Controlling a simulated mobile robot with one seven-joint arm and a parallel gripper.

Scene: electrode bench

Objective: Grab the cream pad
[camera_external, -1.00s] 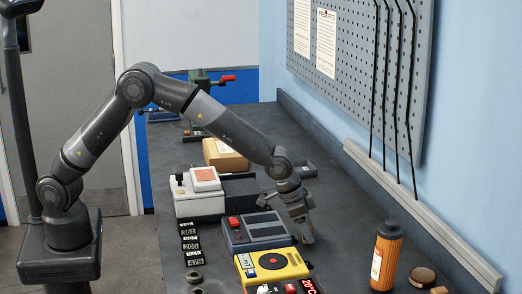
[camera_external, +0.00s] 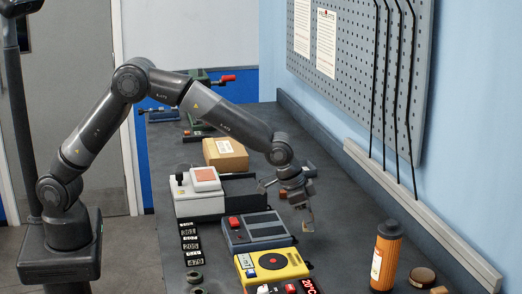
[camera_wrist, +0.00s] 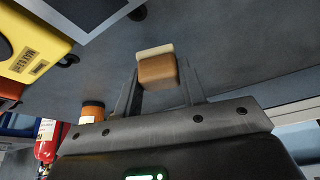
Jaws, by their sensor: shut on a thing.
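The cream pad (camera_wrist: 157,68) is a small block with a pale cream edge and a tan-brown face in the wrist view. It sits between the two fingertips of my gripper (camera_wrist: 160,85), which is shut on it. In the external view my gripper (camera_external: 305,215) points down above the bench, to the right of the blue-grey device. The pad shows there only as a tiny tan patch at the fingertips, too small to read clearly.
A blue-grey device with a red button (camera_external: 256,231) and a yellow device (camera_external: 271,266) lie left of my gripper. An orange bottle (camera_external: 386,255) and a dark round jar (camera_external: 421,278) stand to the right. A cardboard box (camera_external: 226,155) is behind. Bare bench (camera_external: 345,235) lies between gripper and bottle.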

